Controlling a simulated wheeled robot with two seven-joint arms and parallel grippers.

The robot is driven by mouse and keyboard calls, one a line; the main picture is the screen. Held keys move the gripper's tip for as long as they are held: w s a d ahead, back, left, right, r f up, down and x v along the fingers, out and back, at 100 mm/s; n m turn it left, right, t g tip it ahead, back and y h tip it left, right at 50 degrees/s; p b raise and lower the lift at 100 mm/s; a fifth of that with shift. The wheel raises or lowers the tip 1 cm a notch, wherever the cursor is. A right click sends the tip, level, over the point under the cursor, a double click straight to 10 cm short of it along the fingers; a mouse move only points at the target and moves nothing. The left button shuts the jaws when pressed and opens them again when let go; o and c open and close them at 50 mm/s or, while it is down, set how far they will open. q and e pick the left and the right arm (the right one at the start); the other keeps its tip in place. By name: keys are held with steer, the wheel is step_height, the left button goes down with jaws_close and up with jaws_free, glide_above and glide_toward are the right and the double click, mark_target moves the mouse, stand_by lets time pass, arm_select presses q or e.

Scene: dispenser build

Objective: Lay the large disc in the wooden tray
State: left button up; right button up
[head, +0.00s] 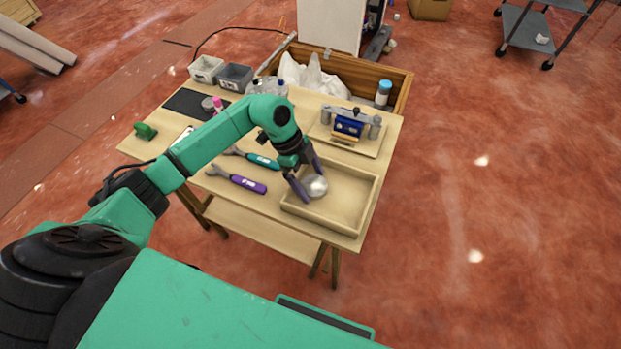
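The wooden tray (357,193) is a shallow open box at the front right of the table. A round, shiny silver-grey disc (317,187) shows within the left part of the tray's outline. My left gripper (311,186) points down over that part of the tray. Its two purple-grey fingers are spread about the disc's width apart, one at its upper edge and one at its lower left. I cannot tell whether they press on the disc, or whether it rests on the tray floor. My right gripper is not in view.
Two wrenches, one teal-handled (262,160) and one purple-handled (247,184), lie left of the tray. A board with a blue device (347,127) is behind it. Two bins (235,76) and a dark mat (194,104) are at the back left. The tray's right side is clear.

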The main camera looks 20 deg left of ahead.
arm_select(q)
steer(key=b+v, duration=0.1)
steer(key=v, duration=1.1)
steer(key=shift+r, duration=0.1)
